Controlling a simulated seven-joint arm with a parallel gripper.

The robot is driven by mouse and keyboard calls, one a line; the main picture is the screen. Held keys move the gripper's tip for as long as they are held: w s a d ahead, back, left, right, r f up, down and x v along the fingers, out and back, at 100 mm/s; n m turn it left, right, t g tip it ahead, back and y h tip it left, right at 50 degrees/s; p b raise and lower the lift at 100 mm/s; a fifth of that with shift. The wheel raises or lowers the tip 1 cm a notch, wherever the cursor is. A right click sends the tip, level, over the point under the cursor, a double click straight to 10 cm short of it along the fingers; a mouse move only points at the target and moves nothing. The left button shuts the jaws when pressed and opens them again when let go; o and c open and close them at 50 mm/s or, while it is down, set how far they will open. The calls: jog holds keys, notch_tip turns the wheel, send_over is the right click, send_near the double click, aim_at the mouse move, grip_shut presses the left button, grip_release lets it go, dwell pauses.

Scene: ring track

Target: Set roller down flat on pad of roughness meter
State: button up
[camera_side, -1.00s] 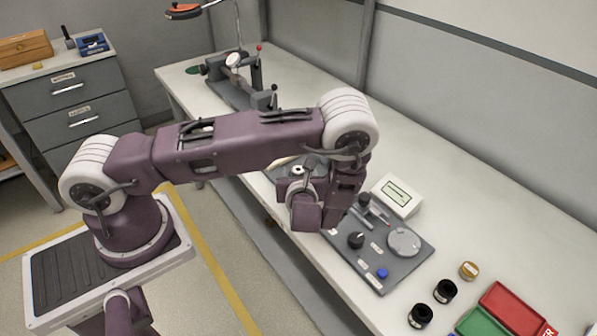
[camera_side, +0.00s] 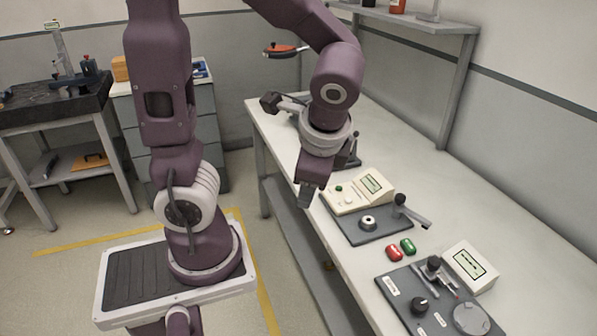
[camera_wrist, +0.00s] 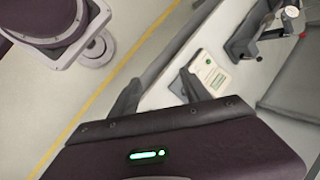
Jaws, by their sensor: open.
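My gripper (camera_side: 307,195) hangs at the bench's front edge, left of the cream instrument. Its two fingers (camera_wrist: 157,92) are apart in the wrist view, with nothing visible between them. A dark plate with a small metal ring-shaped part (camera_side: 368,222) and a lever arm (camera_side: 408,207) lies beside the cream instrument (camera_side: 358,194). Nearer stands a grey plate (camera_side: 398,290) with a black knob, a round metal disc (camera_side: 470,318) and a white display box (camera_side: 470,267). I cannot tell which unit is the roughness meter, and I cannot make out the roller for sure.
A small red piece (camera_side: 394,253) and a green piece (camera_side: 407,246) lie on the white bench between the two units. Bare bench runs along the wall side. A drawer cabinet (camera_side: 205,102) stands behind.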

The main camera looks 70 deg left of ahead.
jog(key=s+d+r+n+t+h, duration=0.5)
jog(key=d+r+n, duration=0.1)
jog(key=r, duration=0.1)
jog(key=shift+d+r, duration=0.15)
jog(key=shift+r, duration=0.1)
dwell(0.8)
